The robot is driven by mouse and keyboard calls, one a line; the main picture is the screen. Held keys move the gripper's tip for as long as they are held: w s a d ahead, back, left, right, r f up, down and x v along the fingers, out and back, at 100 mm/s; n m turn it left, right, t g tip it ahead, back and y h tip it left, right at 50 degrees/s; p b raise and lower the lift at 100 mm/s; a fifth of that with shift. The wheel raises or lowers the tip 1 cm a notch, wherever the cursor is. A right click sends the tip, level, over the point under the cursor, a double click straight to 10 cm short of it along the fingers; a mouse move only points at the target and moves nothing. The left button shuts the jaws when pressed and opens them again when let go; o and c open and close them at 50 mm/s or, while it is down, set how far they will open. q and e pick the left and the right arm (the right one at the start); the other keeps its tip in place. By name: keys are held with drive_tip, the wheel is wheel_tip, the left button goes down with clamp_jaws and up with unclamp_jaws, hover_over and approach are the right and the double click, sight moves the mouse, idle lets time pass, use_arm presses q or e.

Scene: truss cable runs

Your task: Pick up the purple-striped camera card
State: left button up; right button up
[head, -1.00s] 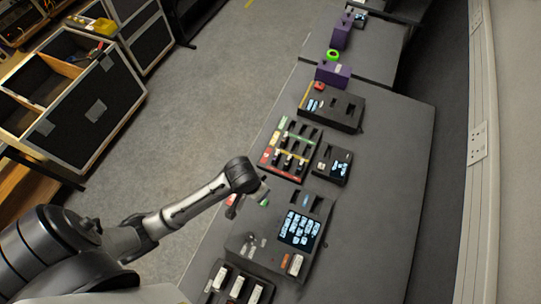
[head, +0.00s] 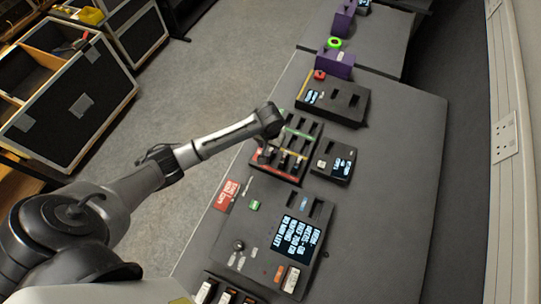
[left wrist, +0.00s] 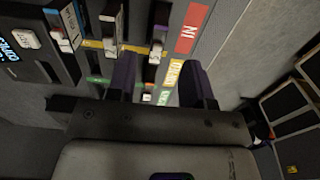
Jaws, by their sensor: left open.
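The card rack (head: 287,150) is a dark tray with green, yellow and red label strips, and several cards stand in its slots. My left gripper (head: 267,147) is over the left part of this rack, its fingers mostly hidden by the wrist. In the left wrist view the two dark purple fingers (left wrist: 160,84) are apart with nothing clearly between them. A dark card with a white end (left wrist: 156,48) stands just beyond the gap. Another white-ended card (left wrist: 110,22) stands to its left. My right gripper is not in view.
A small box with a lit screen (head: 333,160) sits right of the rack. A larger console with a screen (head: 297,238) lies nearer, and a black slotted box (head: 332,98) farther off. The table's right side (head: 400,190) is clear.

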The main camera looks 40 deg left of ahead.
sight(271, 150)
use_arm(q)
drive_tip(key=shift+w+f+b, duration=0.15)
drive_tip(key=shift+f+b, duration=0.05)
drive_tip(key=shift+f, duration=1.6)
drive_tip(key=shift+w+f+b, duration=0.1)
drive_tip(key=shift+f+b, duration=0.05)
drive_tip(key=shift+f, duration=1.6)
drive_tip(key=shift+c, duration=0.3)
clamp_jaws()
